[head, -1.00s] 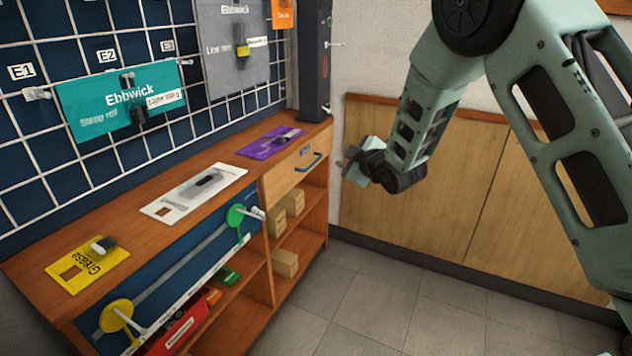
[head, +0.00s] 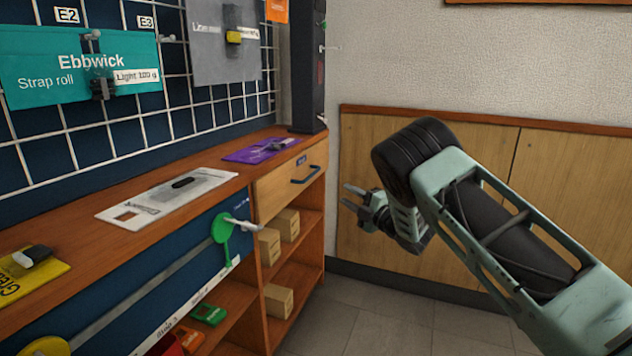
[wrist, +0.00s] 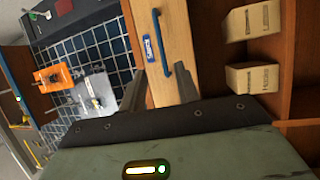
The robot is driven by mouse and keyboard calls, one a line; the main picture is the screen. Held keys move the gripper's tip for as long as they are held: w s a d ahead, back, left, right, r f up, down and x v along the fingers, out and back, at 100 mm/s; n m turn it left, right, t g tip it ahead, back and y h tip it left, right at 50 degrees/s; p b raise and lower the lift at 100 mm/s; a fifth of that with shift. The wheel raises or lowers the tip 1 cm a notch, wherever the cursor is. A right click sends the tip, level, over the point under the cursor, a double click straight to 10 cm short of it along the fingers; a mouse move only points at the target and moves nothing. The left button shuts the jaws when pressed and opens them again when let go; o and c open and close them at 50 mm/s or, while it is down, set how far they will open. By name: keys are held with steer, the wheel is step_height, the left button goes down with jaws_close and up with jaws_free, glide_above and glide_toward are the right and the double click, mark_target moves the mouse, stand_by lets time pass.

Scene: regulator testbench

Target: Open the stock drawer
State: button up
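The stock drawer (head: 289,181) is a light wooden front at the right end of the bench, just under the top. It is closed, with a dark blue bar handle (head: 305,174) and a small blue label. In the wrist view the drawer front (wrist: 157,50) runs up the picture and the handle (wrist: 168,42) lies ahead of the fingers. My gripper (head: 348,196) is to the right of the drawer in the head view, apart from the handle. In the wrist view my gripper (wrist: 158,92) has its two fingers spread with nothing seen between them but the drawer beyond.
Cardboard boxes (head: 278,299) sit on open shelves below the drawer. A purple card (head: 262,150) lies on the bench top above it. A green lever (head: 221,229) sticks out from the blue front panel to the left. Grey floor is clear before the shelves.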

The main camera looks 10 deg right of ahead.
steer(key=b+x, duration=0.3)
steer(key=x, duration=1)
steer(key=shift+w+a, duration=0.2)
steer(key=shift+w, duration=0.2)
jaws_close()
